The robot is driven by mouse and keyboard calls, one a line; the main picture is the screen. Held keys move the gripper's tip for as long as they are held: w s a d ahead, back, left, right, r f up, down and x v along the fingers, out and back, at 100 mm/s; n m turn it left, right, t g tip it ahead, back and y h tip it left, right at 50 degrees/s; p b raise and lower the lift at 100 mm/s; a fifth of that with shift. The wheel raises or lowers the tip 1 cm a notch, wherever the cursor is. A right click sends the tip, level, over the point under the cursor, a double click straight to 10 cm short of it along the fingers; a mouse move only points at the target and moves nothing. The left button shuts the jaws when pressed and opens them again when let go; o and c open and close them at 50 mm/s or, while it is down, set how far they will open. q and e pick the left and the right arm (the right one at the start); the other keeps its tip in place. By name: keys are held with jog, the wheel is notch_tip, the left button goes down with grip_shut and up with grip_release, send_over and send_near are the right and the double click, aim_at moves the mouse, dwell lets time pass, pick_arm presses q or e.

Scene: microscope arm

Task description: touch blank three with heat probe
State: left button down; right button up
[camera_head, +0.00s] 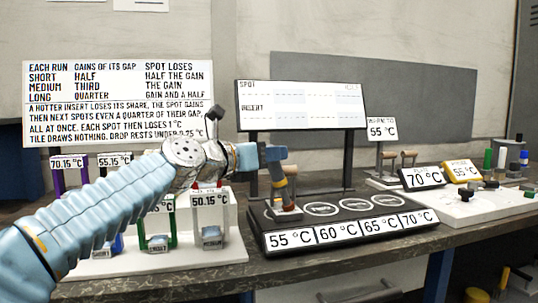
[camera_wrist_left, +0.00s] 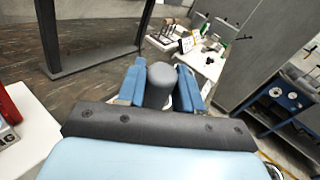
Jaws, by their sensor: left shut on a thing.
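My left gripper (camera_head: 277,168) is over the left end of a dark tile (camera_head: 340,222) in the head view. Its blue fingers are shut on a grey cylinder with a rounded top (camera_wrist_left: 160,86), which looks like the heat probe's handle. Below the fingers an orange-brown and dark part (camera_head: 291,188) reaches down to the leftmost spot, above the 55 °C label. I cannot tell whether it touches. The tile's other round spots (camera_head: 322,209) are bare, above labels 60, 65 and 70 °C. No blank is clearly marked as three. My right gripper is not in view.
A white rack (camera_head: 232,240) with temperature tags stands left, partly behind my left arm. A rule board (camera_head: 118,85) and a spot/insert board (camera_head: 300,104) stand behind. Right are wooden handles (camera_head: 408,157), 70 °C and 55 °C displays (camera_head: 424,177) and a white tray (camera_head: 500,204).

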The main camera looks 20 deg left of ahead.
pick_arm(q)
notch_tip(320, 180, up, 3)
jog(key=shift+f+p, duration=0.15)
jog(key=shift+p, duration=1.1)
jog(key=shift+r, duration=2.15)
